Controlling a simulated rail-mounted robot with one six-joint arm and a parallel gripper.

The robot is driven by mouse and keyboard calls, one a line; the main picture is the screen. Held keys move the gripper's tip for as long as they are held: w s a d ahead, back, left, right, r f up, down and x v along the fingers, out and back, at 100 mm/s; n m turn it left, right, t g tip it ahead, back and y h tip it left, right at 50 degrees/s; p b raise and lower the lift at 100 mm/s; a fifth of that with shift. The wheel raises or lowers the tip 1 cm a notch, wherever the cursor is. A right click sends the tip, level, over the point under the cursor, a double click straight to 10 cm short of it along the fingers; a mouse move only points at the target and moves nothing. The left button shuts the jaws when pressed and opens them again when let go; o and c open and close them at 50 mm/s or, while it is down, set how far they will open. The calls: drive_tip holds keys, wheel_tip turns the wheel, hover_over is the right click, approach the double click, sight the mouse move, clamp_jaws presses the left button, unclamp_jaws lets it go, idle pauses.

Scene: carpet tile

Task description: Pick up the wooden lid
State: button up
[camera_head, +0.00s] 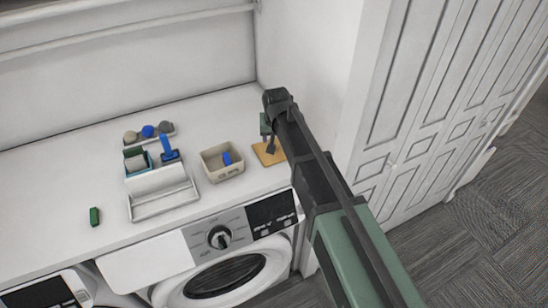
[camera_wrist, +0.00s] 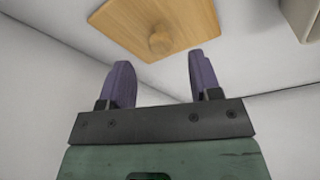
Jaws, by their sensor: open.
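The wooden lid (camera_head: 262,158) is a flat light-brown board lying on the white counter at its right end, next to a beige bin. In the wrist view the wooden lid (camera_wrist: 172,22) shows at the top, with a round knob (camera_wrist: 160,42) on it. My gripper (camera_wrist: 160,75) is open and empty, its two purple fingers apart. The knob appears just beyond the fingertips, roughly between them, and not gripped. In the head view my gripper (camera_head: 268,145) is over the lid, and my arm hides part of the lid and its knob.
A beige bin (camera_head: 209,168) with a blue item (camera_head: 227,158) inside stands left of the lid. Farther left are a white tray (camera_head: 150,213), a blue brush (camera_head: 167,149) and a green block (camera_head: 94,216). A wall is close on the right.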

sight(275, 143)
drive_tip(key=b+x, duration=0.5)
drive_tip(key=shift+f, duration=0.2)
drive_tip(key=shift+s+r, duration=0.15)
drive_tip(key=shift+r, duration=0.15)
drive_tip(key=c, duration=1)
